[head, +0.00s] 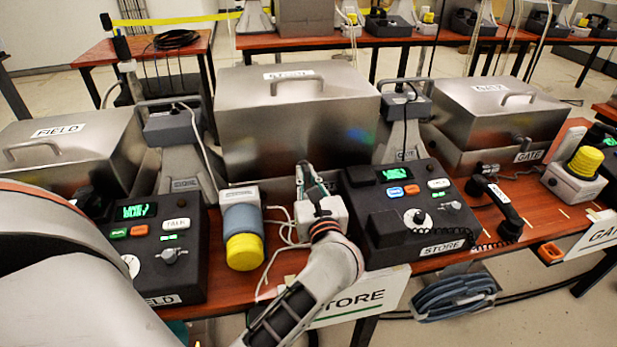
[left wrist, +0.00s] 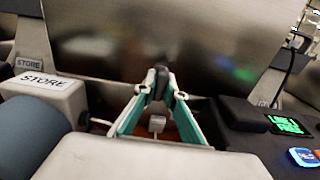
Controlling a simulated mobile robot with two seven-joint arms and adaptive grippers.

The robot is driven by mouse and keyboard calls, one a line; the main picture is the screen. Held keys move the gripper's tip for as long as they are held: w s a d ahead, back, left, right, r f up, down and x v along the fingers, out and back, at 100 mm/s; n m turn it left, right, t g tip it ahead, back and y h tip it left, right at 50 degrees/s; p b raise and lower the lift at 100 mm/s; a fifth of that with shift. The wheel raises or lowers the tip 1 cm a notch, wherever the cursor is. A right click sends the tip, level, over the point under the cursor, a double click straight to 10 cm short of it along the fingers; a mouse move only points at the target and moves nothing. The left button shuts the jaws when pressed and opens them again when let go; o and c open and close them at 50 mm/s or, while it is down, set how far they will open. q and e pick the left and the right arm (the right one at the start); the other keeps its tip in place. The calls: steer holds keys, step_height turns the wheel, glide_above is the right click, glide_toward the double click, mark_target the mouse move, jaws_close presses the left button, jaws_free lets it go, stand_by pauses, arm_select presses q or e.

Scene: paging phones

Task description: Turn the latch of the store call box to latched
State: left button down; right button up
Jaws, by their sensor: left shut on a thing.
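The store call box is the large steel box (head: 290,120) with a STORE label and a handle on its lid, at the middle of the head view. Its bare front fills the top of the left wrist view (left wrist: 150,35). My left gripper (head: 304,172) is at the lower front of this box. In the left wrist view its teal fingers (left wrist: 158,90) come together on a dark latch (left wrist: 161,75), which appears roughly upright. The lid looks closed. My right gripper is not in view.
The STORE phone (head: 410,215) with its black handset stands right of my gripper. White cables lie between. The FIELD box (head: 70,150) and GATE box (head: 500,108) flank the store box.

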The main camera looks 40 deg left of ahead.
arm_select(q)
steer(key=shift+f, duration=0.15)
stand_by(0.3)
steer(key=c, duration=2.1)
jaws_free()
steer(key=shift+s+d, duration=0.35)
steer(key=shift+d, duration=0.1)
steer(key=v, duration=0.6)
steer(key=shift+s+d, duration=0.15)
